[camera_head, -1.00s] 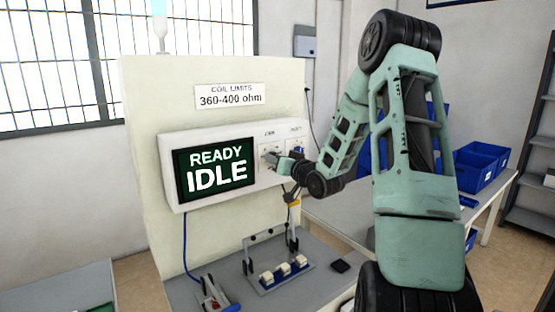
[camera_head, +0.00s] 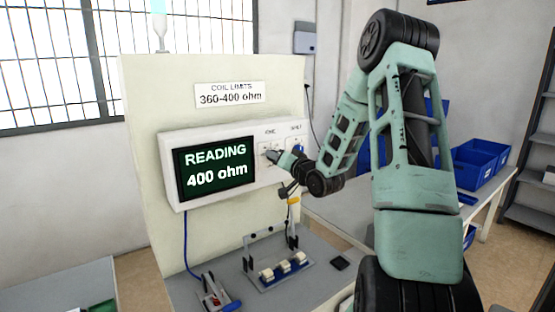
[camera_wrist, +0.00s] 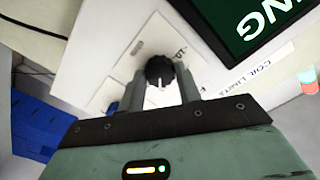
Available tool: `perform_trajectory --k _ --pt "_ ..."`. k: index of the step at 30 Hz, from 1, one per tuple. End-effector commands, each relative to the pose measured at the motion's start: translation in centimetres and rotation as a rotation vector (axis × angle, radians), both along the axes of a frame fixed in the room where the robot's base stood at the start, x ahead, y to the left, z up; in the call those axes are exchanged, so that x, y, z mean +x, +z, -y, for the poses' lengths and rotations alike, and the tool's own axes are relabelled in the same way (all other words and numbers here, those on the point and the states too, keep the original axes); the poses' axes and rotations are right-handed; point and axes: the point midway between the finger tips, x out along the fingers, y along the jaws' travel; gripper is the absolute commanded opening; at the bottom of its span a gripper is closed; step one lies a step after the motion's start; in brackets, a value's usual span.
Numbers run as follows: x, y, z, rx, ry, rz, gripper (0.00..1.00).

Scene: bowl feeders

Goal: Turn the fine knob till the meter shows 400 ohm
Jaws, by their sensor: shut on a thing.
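The meter's dark screen (camera_head: 216,166) shows "READING 400 ohm" in the head view. To its right, on the same white box, is a panel with small labels I cannot read clearly. My gripper (camera_head: 268,156) is at the left control of this panel. In the wrist view my gripper (camera_wrist: 159,84) is shut on a round black knob (camera_wrist: 160,70) with a white mark, one finger on each side. In the head view the knob is hidden by the gripper.
A sign (camera_head: 230,94) above the meter reads "COIL LIMITS 360-400 ohm". A blue control (camera_head: 297,144) sits right of my gripper. A fixture with several pale coils (camera_head: 284,267) stands on the bench below. Blue bins (camera_head: 478,163) are on the right table.

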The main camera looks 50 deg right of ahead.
Motion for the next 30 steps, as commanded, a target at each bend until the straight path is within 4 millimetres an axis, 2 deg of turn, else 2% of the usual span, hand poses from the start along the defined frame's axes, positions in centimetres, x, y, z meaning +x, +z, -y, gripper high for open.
perform_trajectory --k 1,2,3,4,13,17,20,28,30 --pt "-0.1 0.0 0.0 0.000 -0.002 -0.001 0.11" --pt "-0.1 0.0 0.1 0.000 -0.002 -0.001 0.39" --pt "-0.1 0.0 0.0 0.000 -0.002 -0.001 0.50" --pt "-0.1 0.0 0.0 0.000 -0.002 -0.001 0.55" --pt "-0.1 -0.1 0.0 -0.001 -0.001 -0.001 0.55" --pt "-1.1 -0.1 -0.2 -0.003 -0.001 -0.001 0.55" --pt "-2.8 -0.3 -0.5 -0.003 -0.004 -0.002 0.55" --pt "-9.0 -0.3 -2.1 -0.002 -0.005 -0.002 0.55" --pt "-9.5 -0.6 -2.2 -0.008 -0.003 0.002 0.55"
